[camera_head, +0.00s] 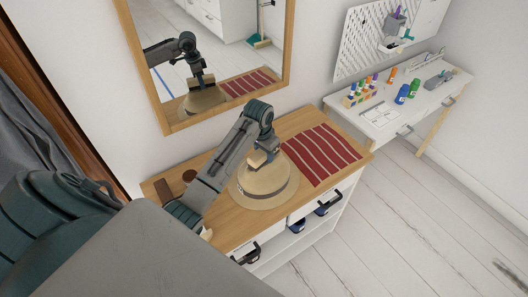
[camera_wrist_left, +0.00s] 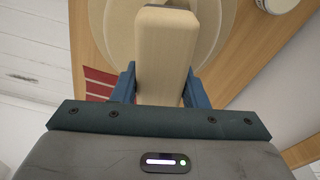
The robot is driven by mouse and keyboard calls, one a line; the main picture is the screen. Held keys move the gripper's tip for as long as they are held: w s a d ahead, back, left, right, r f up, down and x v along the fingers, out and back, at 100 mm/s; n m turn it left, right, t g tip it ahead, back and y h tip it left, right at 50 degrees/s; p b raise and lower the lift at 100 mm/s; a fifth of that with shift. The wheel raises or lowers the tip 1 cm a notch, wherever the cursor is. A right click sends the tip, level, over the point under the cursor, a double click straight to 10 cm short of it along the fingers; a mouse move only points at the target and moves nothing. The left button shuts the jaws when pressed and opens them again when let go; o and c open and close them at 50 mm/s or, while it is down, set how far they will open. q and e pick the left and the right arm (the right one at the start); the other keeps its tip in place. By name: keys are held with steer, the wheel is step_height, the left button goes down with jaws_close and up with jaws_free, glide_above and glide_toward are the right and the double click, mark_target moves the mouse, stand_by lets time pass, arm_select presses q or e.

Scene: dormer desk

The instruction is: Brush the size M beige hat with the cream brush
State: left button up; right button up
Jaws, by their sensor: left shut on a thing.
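The beige hat (camera_head: 264,188) with a dark band sits on the wooden desk top in the head view, and part of it shows behind the brush in the left wrist view (camera_wrist_left: 112,28). My left gripper (camera_head: 264,150) is shut on the cream brush (camera_head: 258,160), which is held at the hat's crown. The brush's pale wooden body fills the middle of the left wrist view (camera_wrist_left: 163,60) between blue fingers. The brush's underside is hidden, so I cannot tell whether it touches the hat. No size mark on the hat is readable. My right gripper is not in view.
A red striped mat (camera_head: 322,155) lies right of the hat on the desk (camera_head: 232,226). A round brown thing (camera_head: 189,176) lies at the left. A wood-framed mirror (camera_head: 212,62) hangs behind. A white side table (camera_head: 392,128) with small bottles stands at the right.

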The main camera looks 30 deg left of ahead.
arm_select(q)
steer(key=shift+f, duration=0.45)
stand_by(0.3)
